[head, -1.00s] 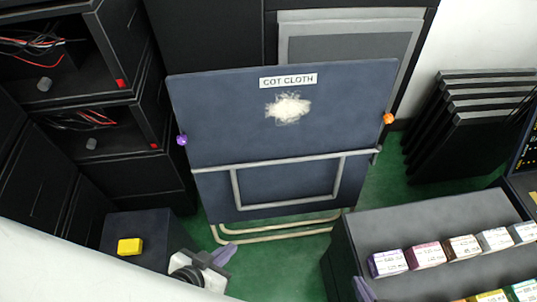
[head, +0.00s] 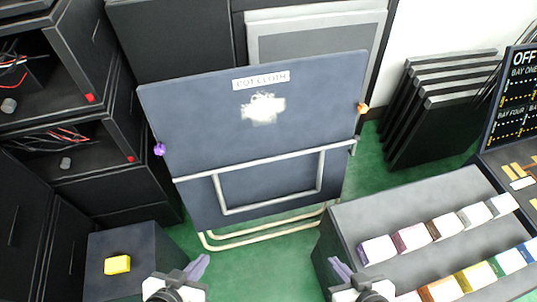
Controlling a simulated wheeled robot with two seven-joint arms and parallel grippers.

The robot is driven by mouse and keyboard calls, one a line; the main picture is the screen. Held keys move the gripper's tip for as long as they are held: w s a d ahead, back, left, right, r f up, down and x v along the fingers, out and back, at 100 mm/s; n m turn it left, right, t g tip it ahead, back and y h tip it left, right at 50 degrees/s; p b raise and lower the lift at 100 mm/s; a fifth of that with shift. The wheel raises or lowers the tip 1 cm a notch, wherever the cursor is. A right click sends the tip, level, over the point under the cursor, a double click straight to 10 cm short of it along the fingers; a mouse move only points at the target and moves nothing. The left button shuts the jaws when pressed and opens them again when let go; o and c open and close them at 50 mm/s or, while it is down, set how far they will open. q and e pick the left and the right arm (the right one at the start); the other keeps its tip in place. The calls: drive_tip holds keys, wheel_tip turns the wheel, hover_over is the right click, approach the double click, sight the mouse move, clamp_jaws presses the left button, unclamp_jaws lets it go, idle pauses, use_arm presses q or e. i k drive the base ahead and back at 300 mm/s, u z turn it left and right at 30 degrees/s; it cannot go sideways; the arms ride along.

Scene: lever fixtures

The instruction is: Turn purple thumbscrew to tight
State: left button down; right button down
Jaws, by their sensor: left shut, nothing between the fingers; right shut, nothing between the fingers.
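The purple thumbscrew (head: 159,150) sits on the left edge of the upright dark blue panel (head: 200,120), which carries a white label and a white patch. An orange thumbscrew (head: 363,108) sits on the panel's right edge. My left gripper (head: 203,262) is at the bottom, below and right of the purple thumbscrew and well apart from it, shut and empty. My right gripper (head: 335,263) is at the bottom right of centre, shut and empty, far from both thumbscrews. How tight the purple thumbscrew is cannot be told.
A dark box with a yellow block (head: 117,265) stands at lower left. Black cabinets (head: 65,130) with wires flank the panel's left. A grey-topped counter (head: 420,225) with several coloured boxes stands at lower right. Black panels (head: 435,120) lean at right. Green floor shows below the panel.

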sight(159, 149)
drive_tip(key=u, duration=1.2)
drive_tip(key=i, duration=0.45)
drive_tip(key=u, duration=0.25)
